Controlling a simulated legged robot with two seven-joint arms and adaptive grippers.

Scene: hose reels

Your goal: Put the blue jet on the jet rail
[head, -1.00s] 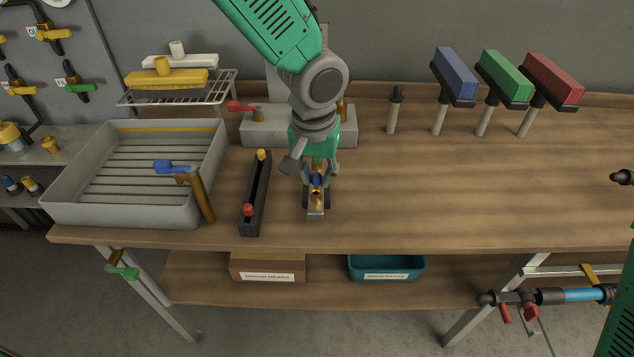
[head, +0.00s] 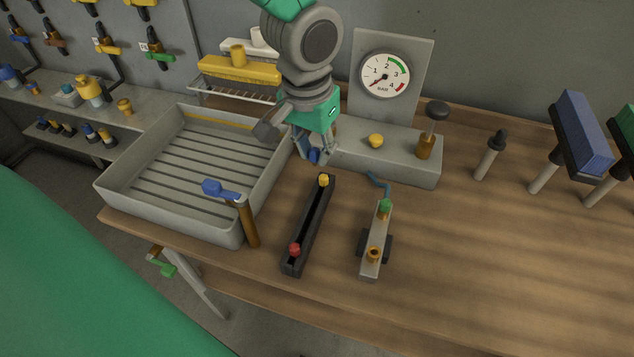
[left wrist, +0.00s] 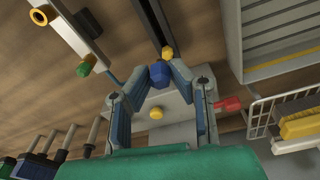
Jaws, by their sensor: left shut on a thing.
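My left gripper (head: 315,152) is shut on the blue jet (left wrist: 158,73), which shows between the fingertips in the left wrist view. The gripper is above the table, just behind the far end of the jet rail. The jet rail (head: 311,222) is a dark slotted bar, with a yellow jet (head: 323,180) at its far end and a red jet (head: 294,249) at its near end. The slot between them looks empty. The yellow jet shows in the left wrist view just past the blue one. My right gripper is not in view.
A grey bar (head: 372,250) with a green piece (head: 385,206) and a brass fitting stands right of the rail. A grey tray (head: 120,203) with a blue-handled tap (head: 222,190) is left. A gauge stand (head: 352,90) is behind.

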